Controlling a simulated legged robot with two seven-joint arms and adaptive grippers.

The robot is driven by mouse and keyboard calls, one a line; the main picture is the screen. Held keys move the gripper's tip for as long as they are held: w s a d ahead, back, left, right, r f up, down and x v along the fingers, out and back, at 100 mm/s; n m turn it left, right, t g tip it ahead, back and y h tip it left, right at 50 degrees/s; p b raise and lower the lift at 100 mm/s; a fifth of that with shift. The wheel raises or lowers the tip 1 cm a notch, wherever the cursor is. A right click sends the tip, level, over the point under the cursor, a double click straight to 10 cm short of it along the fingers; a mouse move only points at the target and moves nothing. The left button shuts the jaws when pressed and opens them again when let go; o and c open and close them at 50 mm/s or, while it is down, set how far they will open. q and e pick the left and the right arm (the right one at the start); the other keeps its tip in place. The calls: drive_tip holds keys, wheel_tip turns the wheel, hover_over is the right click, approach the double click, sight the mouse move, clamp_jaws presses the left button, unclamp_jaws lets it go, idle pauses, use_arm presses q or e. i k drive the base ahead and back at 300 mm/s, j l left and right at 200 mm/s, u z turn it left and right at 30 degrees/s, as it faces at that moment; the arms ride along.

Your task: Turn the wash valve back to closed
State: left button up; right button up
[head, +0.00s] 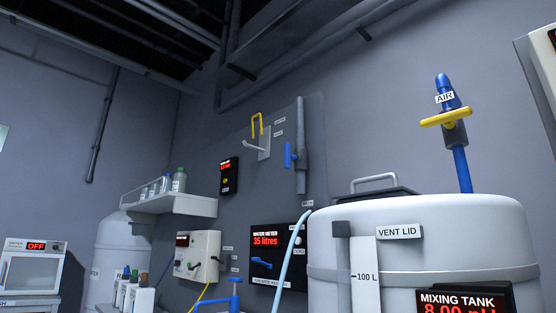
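No valve in view has a label I can read as wash. A blue-handled valve (289,157) sits on a vertical grey pipe (301,120) on the wall panel; its handle looks upright, along the pipe. A blue lever (262,264) shows on the black water meter panel (277,250), which reads 35 litres; the lever lies roughly level. A blue tap (235,298) shows at the bottom edge, its lower part cut off. Neither of my grippers is in view.
A white mixing tank (435,225) with a vent lid handle (373,178) fills the lower right. A blue AIR pipe (461,168) with a yellow handle (446,117) rises behind it. A pale blue hose (291,255) hangs before the meter. A bottle shelf (180,206) is at left.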

sight(288, 156)
drive_tip(key=i+j+u, duration=0.1)
drive_tip(key=u, duration=0.25)
drive_tip(key=i+j+u, duration=0.1)
drive_tip(key=u, duration=0.25)
drive_tip(key=i+j+u, duration=0.25)
drive_tip(key=i+u, duration=0.15)
